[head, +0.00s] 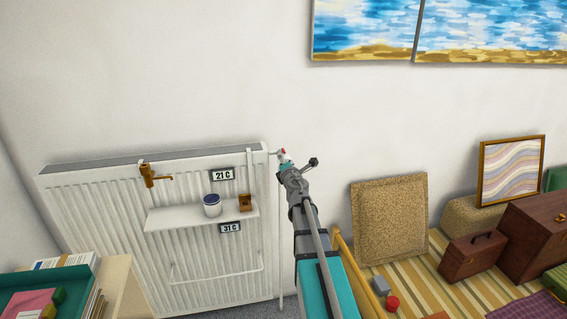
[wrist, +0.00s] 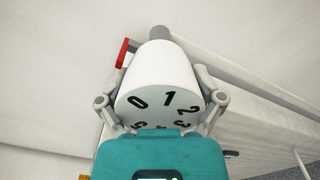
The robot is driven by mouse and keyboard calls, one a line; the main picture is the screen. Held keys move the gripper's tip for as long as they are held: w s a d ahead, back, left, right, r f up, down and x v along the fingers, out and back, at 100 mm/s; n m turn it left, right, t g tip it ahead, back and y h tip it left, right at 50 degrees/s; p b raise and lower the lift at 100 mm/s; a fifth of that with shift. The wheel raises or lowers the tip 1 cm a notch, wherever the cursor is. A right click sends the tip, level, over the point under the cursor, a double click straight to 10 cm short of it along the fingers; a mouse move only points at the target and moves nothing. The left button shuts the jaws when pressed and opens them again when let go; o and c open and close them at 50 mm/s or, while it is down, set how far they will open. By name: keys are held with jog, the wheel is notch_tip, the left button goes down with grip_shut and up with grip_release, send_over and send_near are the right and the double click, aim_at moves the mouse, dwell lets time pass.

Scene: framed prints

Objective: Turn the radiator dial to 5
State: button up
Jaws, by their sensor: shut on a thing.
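The white radiator dial (wrist: 158,72) fills the middle of the wrist view. Its face carries black numbers: 0 is at upper left, 1 at the top, 2 and 3 at the right, and a partly covered 5 at lower left. A red piece (wrist: 123,52) sits beside the dial at its upper left; 0 is the visible number closest to it. My gripper (wrist: 160,88) is shut on the dial, one finger on each side. My teal gripper body hides the lower face. In the head view, my gripper (head: 285,163) is at the radiator's upper right corner.
The white radiator (head: 100,205) has a shelf (head: 180,217) with a small pot (head: 212,205) and a brown block (head: 245,203). A brass valve (head: 148,175) is on its left. A speckled board (head: 388,220) and brown cases (head: 472,255) stand to the right.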

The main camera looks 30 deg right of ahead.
jog(key=shift+w, duration=0.3)
jog(key=o, duration=0.9)
jog(key=shift+s, duration=0.1)
jog(key=v, duration=1.2)
jog(key=shift+f, duration=0.1)
